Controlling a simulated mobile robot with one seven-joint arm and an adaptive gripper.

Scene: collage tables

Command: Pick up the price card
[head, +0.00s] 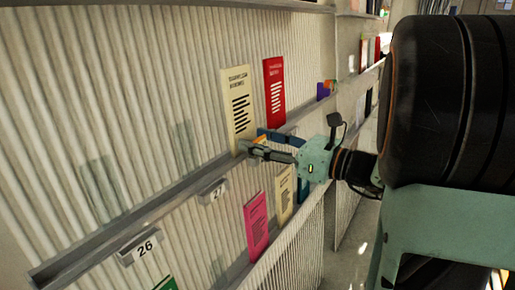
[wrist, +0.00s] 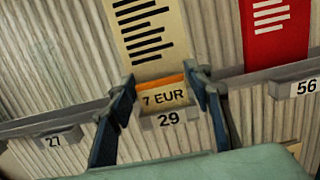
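The price card (wrist: 164,97) is cream with an orange top edge and reads "7 EUR". It stands upright in a rail holder numbered 29 (wrist: 170,119), in front of a tall cream leaflet (wrist: 144,28). My gripper (wrist: 162,84) has its two dark fingers spread, one on each side of the card. The fingertips are very close to the card's side edges; I cannot tell whether they touch. In the head view my gripper (head: 258,146) reaches the rail from the right, and a bit of the card's orange (head: 260,139) shows between the fingers.
A red leaflet (head: 274,92) stands just right of the cream one (head: 239,109), above tag 56 (wrist: 306,87). Tag 27 (wrist: 52,141) is to the left. A lower rail holds a pink leaflet (head: 256,226) and a cream one (head: 284,196). The ribbed wall is close behind.

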